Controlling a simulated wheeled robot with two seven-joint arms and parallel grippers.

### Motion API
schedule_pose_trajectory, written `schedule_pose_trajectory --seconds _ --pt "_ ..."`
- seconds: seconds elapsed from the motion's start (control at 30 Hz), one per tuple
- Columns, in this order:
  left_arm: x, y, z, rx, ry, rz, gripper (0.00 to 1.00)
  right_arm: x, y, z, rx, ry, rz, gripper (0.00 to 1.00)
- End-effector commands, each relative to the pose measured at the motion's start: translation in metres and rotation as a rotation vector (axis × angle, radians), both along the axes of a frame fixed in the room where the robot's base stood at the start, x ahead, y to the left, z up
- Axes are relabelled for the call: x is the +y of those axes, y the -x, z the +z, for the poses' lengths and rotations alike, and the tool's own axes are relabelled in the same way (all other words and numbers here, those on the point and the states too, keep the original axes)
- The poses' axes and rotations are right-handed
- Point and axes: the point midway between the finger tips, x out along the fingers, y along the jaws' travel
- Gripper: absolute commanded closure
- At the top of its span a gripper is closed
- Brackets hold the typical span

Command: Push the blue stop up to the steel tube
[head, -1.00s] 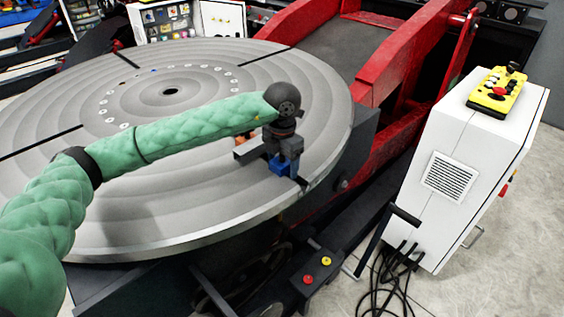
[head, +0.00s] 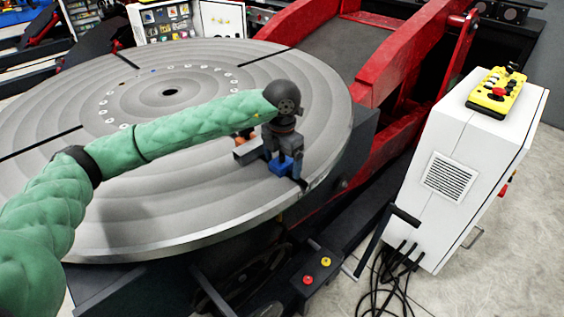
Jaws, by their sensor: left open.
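The blue stop (head: 280,166) sits on the round grey table (head: 180,205) near its right rim, at the outer end of a dark slot. My left gripper (head: 284,157) points down right at the blue stop, its fingers on either side of the stop's upper part; whether they touch it cannot be told. A grey bar-like piece (head: 248,152) lies just left of the stop, with a small orange part (head: 242,138) behind it. I cannot make out whether this grey piece is the steel tube; my left arm hides the area behind. My right gripper does not show.
A red tilting frame (head: 395,55) rises behind the table. A white cabinet (head: 470,170) with a yellow control pendant (head: 497,92) stands at the right. A small button box (head: 318,275) and cables lie below the rim. The table's left side is bare.

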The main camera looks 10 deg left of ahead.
Motion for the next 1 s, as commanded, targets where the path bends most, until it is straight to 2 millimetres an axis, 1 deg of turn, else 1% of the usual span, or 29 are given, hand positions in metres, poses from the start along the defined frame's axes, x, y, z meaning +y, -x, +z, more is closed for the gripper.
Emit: schedule_pose_trajectory --seconds 0.1,0.8,1.0 --pt "0.000 0.000 0.009 0.000 0.000 0.000 0.09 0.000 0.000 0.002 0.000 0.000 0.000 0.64" --pt "0.000 0.000 0.054 -0.001 0.001 0.000 0.09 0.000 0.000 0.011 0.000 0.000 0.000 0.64" --pt "0.000 0.000 0.063 -0.001 0.001 0.000 0.09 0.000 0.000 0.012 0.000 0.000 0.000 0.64"
